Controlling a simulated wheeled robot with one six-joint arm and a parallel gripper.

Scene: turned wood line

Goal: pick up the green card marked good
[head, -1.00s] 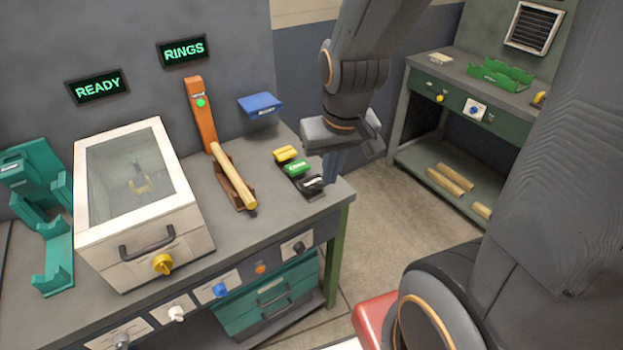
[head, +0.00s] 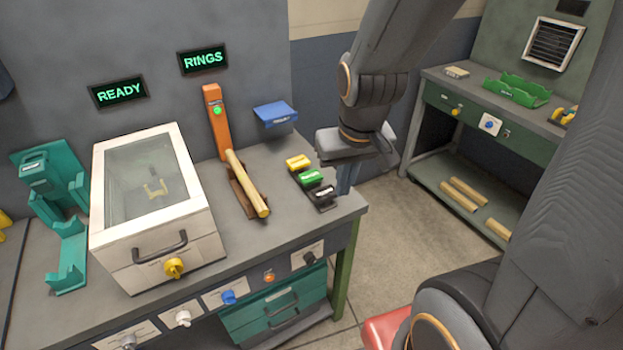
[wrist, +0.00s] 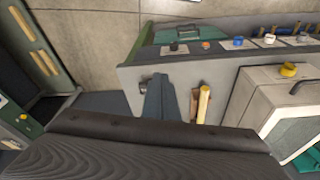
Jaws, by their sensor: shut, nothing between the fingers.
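The green card (head: 312,177) sits in a small dark rack on the bench's right end, between a yellow card (head: 298,161) and a black card (head: 323,194). A pale label shows on it, too small to read. My gripper (head: 346,182) is shut and empty, its fingers pointing down just right of the rack, apart from the green card. In the wrist view my blue-grey fingers (wrist: 160,100) are together over the bench end; the green card is not visible there, and a small dark piece (wrist: 145,84) shows beside them.
Left of the rack, a wooden rod (head: 247,183) lies in a brown cradle, with an orange post (head: 216,122) behind. A blue tray (head: 275,112) is on the wall. A lidded box (head: 150,245) stands further left. A second bench (head: 440,98) with a green rack (head: 516,92) is right.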

